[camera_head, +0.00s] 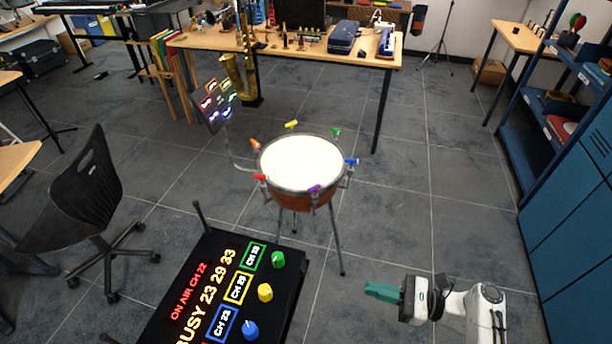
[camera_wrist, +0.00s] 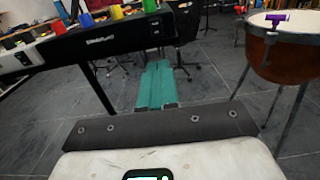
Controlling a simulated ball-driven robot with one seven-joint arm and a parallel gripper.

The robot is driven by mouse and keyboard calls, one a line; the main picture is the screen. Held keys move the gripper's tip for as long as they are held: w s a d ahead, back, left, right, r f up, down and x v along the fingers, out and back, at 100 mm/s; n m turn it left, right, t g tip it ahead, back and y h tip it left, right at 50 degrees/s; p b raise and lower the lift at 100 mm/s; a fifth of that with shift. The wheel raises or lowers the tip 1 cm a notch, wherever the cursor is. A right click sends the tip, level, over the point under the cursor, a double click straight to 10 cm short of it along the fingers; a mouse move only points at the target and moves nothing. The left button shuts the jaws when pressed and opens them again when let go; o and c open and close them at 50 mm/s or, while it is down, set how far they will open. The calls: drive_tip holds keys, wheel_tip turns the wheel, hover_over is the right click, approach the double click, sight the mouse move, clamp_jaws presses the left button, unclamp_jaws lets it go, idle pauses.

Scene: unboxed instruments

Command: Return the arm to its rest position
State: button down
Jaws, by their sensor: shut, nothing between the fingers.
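My gripper (camera_head: 383,291) shows at the lower right of the head view, on my white arm, with its green fingers pointing left. It is over open floor, to the right of the black console (camera_head: 225,290) and apart from it. In the wrist view my gripper (camera_wrist: 157,70) has its green fingers pressed together with nothing between them. Nothing touches the fingers in either view.
The console has green, yellow and blue knobs and lit text. A drum (camera_head: 302,163) with coloured handles stands beyond it on legs. A black chair (camera_head: 75,195) is at left, blue shelving (camera_head: 575,170) at right. Tiled floor between drum and shelving is clear.

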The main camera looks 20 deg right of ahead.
drive_tip(key=s+a+f+n+g+h, duration=0.7)
drive_tip(key=s+n, duration=0.3)
drive_tip(key=n, duration=0.3)
drive_tip(key=s+d+r+n+g+h, duration=0.2)
drive_tip(key=s+d+r+n+h, duration=0.5)
drive_tip(key=n, duration=0.4)
drive_tip(key=shift+s+d+r+n+g+h, duration=0.2)
drive_tip(key=shift+s+d+n+g+h, duration=0.1)
drive_tip(key=shift+h, duration=0.2)
drive_tip(key=shift+a, duration=0.1)
